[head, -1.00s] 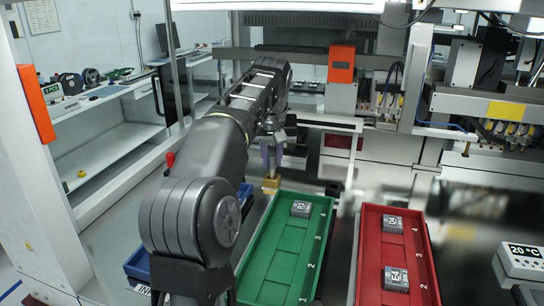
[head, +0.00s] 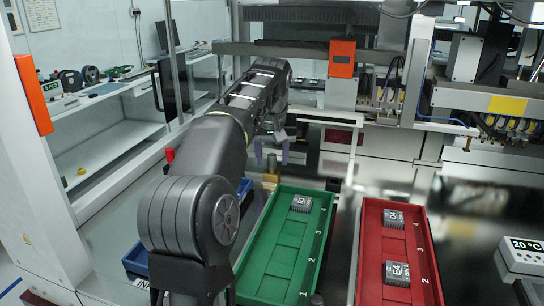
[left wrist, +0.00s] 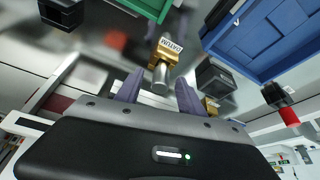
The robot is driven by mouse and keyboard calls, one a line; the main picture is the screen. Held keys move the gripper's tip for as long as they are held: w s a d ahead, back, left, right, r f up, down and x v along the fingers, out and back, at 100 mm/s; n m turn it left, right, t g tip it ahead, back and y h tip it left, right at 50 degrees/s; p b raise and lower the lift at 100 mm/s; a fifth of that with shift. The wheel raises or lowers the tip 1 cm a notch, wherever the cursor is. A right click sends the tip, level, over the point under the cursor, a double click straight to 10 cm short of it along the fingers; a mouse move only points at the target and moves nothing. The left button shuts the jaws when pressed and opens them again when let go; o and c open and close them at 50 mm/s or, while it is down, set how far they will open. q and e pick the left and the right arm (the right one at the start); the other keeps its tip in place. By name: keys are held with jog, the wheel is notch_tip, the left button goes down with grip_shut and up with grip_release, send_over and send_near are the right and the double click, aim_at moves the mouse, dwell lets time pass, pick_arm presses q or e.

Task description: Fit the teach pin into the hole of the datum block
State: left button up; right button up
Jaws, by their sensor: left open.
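The brass datum block (left wrist: 170,50), marked "DATUM", shows in the left wrist view. It also shows in the head view (head: 270,184), partly hidden behind the green tray's edge and my arm. The silver teach pin (left wrist: 160,76) stands out of the block toward my gripper, its lower end hidden in or at the block. How deep it sits I cannot tell. My left gripper (head: 271,153) is open above the block, its two purple fingers spread to either side of the pin, with visible gaps. My right gripper is not in view.
A green tray (head: 245,283) with one grey part and a red tray (head: 368,270) with two grey parts lie to the right. A blue tray (left wrist: 268,62) is beside the block. In the left wrist view, a dark block (left wrist: 213,78) and a red-capped item (left wrist: 287,115) stand close by.

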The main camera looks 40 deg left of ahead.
pick_arm(q)
jog(key=shift+r, duration=0.2)
jog(key=shift+v, duration=1.05)
jog(key=p+v, duration=0.4)
jog(key=v, duration=0.1)
jog(key=shift+s+d+r, duration=0.1)
jog(key=shift+r, duration=0.1)
jog(key=shift+f, duration=0.1)
